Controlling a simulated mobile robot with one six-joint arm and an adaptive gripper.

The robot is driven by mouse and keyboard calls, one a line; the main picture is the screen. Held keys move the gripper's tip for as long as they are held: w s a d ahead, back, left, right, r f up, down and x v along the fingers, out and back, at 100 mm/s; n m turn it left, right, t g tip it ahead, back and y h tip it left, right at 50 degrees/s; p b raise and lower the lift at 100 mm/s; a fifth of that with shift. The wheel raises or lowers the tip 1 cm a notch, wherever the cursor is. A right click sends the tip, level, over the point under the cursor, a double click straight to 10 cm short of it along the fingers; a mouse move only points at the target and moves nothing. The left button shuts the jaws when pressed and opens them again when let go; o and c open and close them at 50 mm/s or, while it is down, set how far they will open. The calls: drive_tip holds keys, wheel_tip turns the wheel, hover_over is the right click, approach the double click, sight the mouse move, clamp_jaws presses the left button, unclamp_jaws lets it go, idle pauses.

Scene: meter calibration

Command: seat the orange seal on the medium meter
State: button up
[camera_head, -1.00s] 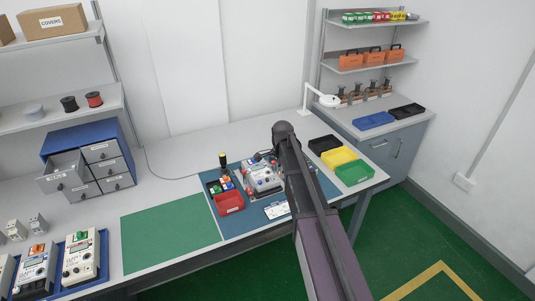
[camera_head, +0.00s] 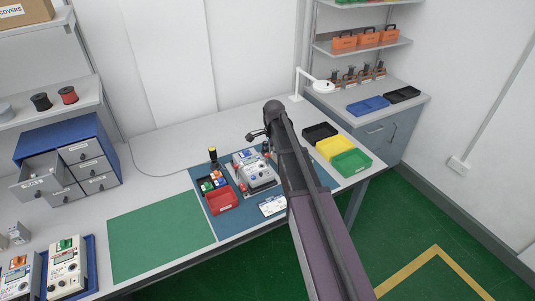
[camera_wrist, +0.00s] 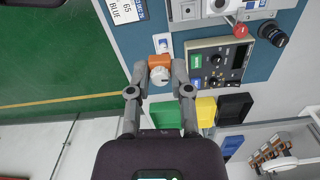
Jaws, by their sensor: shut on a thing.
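My gripper (camera_wrist: 160,80) is shut on the orange seal (camera_wrist: 160,62), a small orange block between the fingertips in the wrist view. A white round part shows just below the orange, also between the fingers. In the head view my gripper (camera_head: 252,137) is a small dark shape behind and above the meter, where the seal cannot be made out. A light grey meter (camera_head: 255,170) stands on the blue mat; its size class is not readable. Part of it shows at the top of the wrist view (camera_wrist: 188,11), apart from the seal.
A dark-faced instrument (camera_wrist: 215,66) with knobs is right of the seal in the wrist view. A red bin (camera_head: 221,201), small parts and a white card (camera_head: 272,206) surround the meter. Black, yellow (camera_head: 335,148) and green trays stand right. The green mat (camera_head: 160,235) is clear.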

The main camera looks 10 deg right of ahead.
drive_tip(key=shift+a, duration=0.15)
drive_tip(key=shift+w+a+f+b, duration=0.15)
drive_tip(key=shift+w+f+b, duration=0.1)
drive_tip(key=shift+f+b, duration=0.15)
drive_tip(key=n+b, duration=0.1)
drive_tip(key=b, duration=0.4)
hover_over(268, 173)
wheel_tip(268, 173, down, 5)
drive_tip(key=shift+w+r, duration=0.1)
drive_tip(key=shift+r, duration=0.1)
drive_tip(key=shift+f+b, duration=3.4)
drive_tip(key=shift+f, duration=0.25)
drive_tip(key=shift+f+b, duration=0.55)
drive_tip(key=shift+b, duration=0.05)
drive_tip(key=o, duration=0.8)
